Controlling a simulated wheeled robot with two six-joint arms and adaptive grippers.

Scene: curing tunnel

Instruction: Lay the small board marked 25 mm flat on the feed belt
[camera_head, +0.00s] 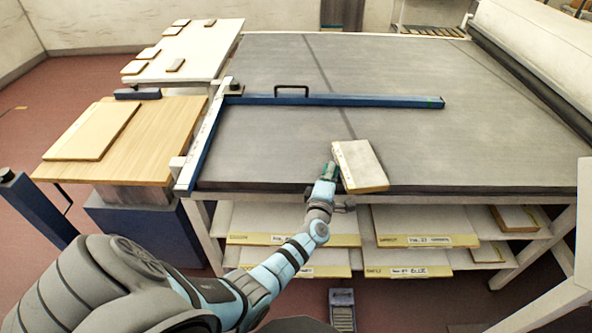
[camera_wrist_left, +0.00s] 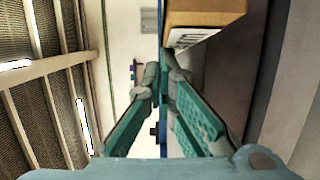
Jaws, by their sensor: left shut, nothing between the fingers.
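A small pale board (camera_head: 362,166) lies on the grey feed belt (camera_head: 275,150), close to its front edge. It looks flat, turned slightly askew. In the left wrist view the board (camera_wrist_left: 205,14) is at the top right, with a label on its edge too blurred to read. My left gripper (camera_head: 329,172) is just left of the board at the belt's front edge. In the left wrist view the gripper (camera_wrist_left: 165,72) has its fingertips together with nothing held, and the board sits beside them. My right gripper is not in view.
A blue fence bar (camera_head: 350,100) with a black handle crosses the belt behind the board. A wooden side table (camera_head: 150,150) carries a larger board (camera_head: 92,130). A white table (camera_head: 205,50) holds several small boards. Labelled shelves (camera_head: 300,222) are below the belt. The belt's right side is clear.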

